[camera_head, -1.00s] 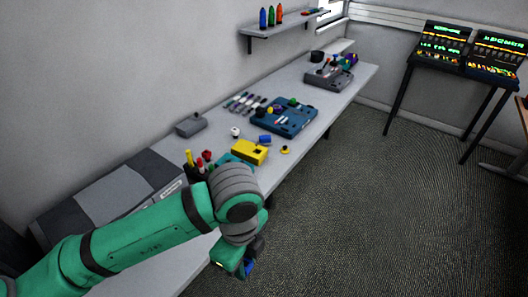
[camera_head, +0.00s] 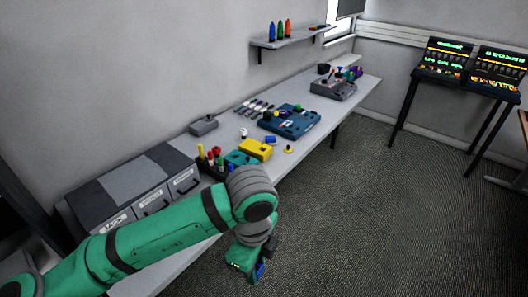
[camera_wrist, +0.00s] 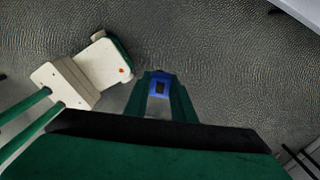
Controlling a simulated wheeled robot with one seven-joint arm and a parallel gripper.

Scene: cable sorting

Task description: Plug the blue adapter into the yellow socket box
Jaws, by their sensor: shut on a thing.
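My gripper (camera_head: 250,266) hangs over the floor in front of the table edge, low in the head view. It is shut on the blue adapter (camera_wrist: 159,82), which shows between the fingers in the wrist view. A dark opening shows on the adapter's face. In the head view, only a small blue part of it (camera_head: 260,270) shows beside the gripper. The yellow socket box (camera_head: 256,150) sits on the table near its front edge, well above and apart from my gripper in the picture. It is not seen in the wrist view.
A small blue piece (camera_head: 270,139) and a yellow round piece (camera_head: 289,149) lie near the box. A teal block (camera_head: 240,158) stands left of it, a blue board (camera_head: 290,121) behind. Labelled drawers (camera_head: 150,200) are at left. The floor (camera_head: 400,220) at right is clear.

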